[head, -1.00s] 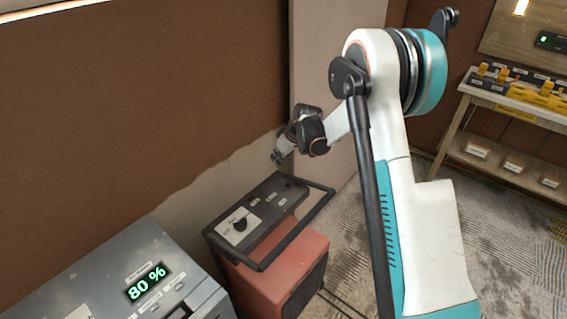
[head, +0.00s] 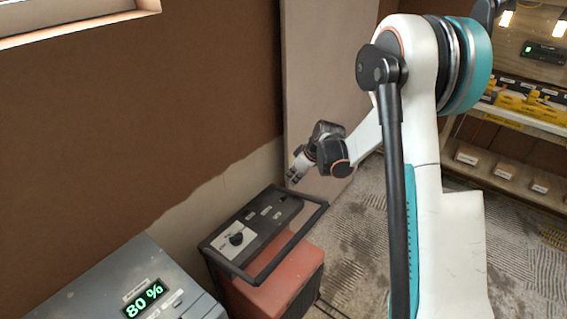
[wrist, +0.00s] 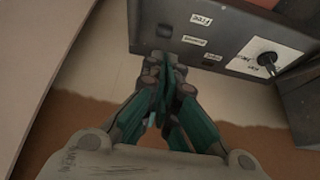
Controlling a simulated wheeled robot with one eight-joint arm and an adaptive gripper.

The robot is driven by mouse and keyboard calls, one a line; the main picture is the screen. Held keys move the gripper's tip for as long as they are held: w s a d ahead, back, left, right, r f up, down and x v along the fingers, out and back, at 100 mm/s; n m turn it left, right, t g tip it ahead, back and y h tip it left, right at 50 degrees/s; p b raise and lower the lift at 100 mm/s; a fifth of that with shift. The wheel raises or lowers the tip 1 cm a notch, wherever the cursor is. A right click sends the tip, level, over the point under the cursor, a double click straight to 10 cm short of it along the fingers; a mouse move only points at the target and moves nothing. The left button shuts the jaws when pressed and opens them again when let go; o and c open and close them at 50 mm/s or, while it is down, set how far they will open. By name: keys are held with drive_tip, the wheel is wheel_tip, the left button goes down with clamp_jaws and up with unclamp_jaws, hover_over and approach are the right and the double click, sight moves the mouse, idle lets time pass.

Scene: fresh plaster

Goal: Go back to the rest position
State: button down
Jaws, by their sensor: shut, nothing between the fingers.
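My gripper (head: 293,176) is small in the head view, at the end of my white and teal arm. It hangs above and behind the far end of the red machine's control panel, against the pale panel on the wall. In the wrist view my gripper (wrist: 163,70) points toward the dark control panel. Its teal fingers are together with nothing between them. In that view the fingertips overlap the panel's edge; I cannot tell the gap between them.
A red machine (head: 275,275) with a black frame and dial panel (head: 250,225) stands below my gripper. A grey box (head: 105,290) reading 80 % is at the lower left. A shelf (head: 500,180) with small boxes stands at the right. Patterned floor (head: 350,255) lies between.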

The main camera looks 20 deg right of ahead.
drive_tip(key=s+a+r+m+t+h, duration=0.1)
drive_tip(key=s+a+r+m, duration=0.1)
drive_tip(key=s+r, duration=0.6)
drive_tip(key=s+a+r+m+h, duration=0.1)
drive_tip(key=s+r, duration=0.5)
drive_tip(key=r, duration=0.4)
drive_tip(key=s+a+r+m+t, duration=0.1)
drive_tip(key=s+m, duration=0.1)
drive_tip(key=s, duration=0.8)
drive_tip(key=s+r+m+h, duration=0.1)
drive_tip(key=s+r+m, duration=0.1)
drive_tip(key=s, duration=0.8)
drive_tip(key=shift+s+a+r+t, duration=0.25)
drive_tip(key=shift+s+a+t, duration=0.1)
drive_tip(key=shift+t, duration=0.05)
